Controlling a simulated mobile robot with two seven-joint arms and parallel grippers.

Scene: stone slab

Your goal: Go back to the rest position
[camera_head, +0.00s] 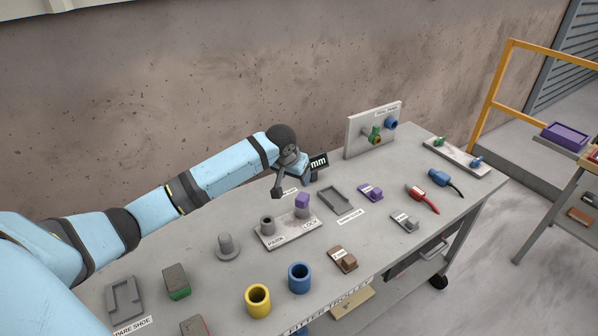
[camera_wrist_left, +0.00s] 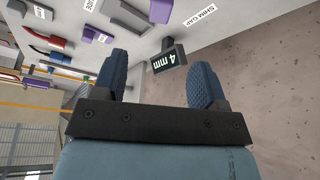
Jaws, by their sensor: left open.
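My left gripper (camera_head: 292,184) is over the back of the grey workbench (camera_head: 225,280), its arm reaching in from the left. In the left wrist view its two blue fingers (camera_wrist_left: 160,78) are spread apart with nothing held. A dark block with a "4 mm" label (camera_wrist_left: 168,57) shows just beyond the fingertips. In the head view this display (camera_head: 319,162) is beside the gripper and partly hidden by it. I cannot tell whether they touch. My right gripper is not in view.
A plate marked "PARK" and "LOCK" (camera_head: 285,232) with a purple block (camera_head: 302,200) lies near the gripper. Yellow (camera_head: 258,301) and blue (camera_head: 299,277) cylinders stand at the front. An upright panel (camera_head: 358,136) stands at the back, near the wall.

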